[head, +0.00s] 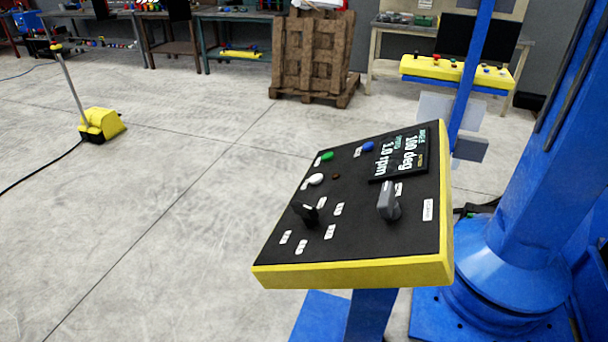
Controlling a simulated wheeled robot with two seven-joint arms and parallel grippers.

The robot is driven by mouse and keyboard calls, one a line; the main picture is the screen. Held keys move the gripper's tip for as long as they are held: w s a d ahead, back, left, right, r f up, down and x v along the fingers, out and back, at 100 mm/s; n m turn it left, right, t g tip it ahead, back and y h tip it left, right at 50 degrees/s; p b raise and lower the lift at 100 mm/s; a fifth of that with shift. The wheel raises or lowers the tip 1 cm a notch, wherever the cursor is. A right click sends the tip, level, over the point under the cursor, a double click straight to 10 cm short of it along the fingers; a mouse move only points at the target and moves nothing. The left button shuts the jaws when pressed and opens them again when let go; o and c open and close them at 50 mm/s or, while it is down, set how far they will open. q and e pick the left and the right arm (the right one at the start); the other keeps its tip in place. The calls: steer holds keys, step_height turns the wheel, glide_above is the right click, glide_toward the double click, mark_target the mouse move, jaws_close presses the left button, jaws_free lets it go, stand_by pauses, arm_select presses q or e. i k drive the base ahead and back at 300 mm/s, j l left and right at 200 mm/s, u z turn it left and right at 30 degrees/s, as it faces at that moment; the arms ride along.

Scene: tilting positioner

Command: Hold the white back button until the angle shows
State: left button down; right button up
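The control panel (360,228) is a black tilted board with a yellow edge, on a blue stand at the middle right of the head view. The white button (316,179) sits on its left part, with nothing touching it. A green button (327,156) and a blue button (368,147) lie above it. The display (404,155) at the panel's upper right reads sideways, apparently 100 deg and 1.0 rpm. A black knob (307,212) and a grey knob (388,202) stand below. Neither of my grippers shows in this view.
A large blue machine column (530,190) stands close to the panel's right side. A yellow foot pedal (101,124) with a pole and cable is on the floor at left. Workbenches and wooden pallets (312,55) line the back.

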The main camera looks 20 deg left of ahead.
mark_target(317, 179)
steer(key=j+z, duration=0.1)
steer(key=z, duration=0.3)
steer(key=j+z, duration=0.15)
steer(key=z, duration=0.25)
steer(key=j+z, duration=0.4)
steer(key=j, duration=0.25)
steer(key=k+j+z, duration=0.15)
steer(key=j+z, duration=0.2)
steer(key=j, duration=0.3)
steer(key=k+j, duration=0.1)
steer(key=j, duration=0.6)
steer(key=k+j, duration=0.15)
steer(key=j, duration=0.2)
steer(key=i+z, duration=0.05)
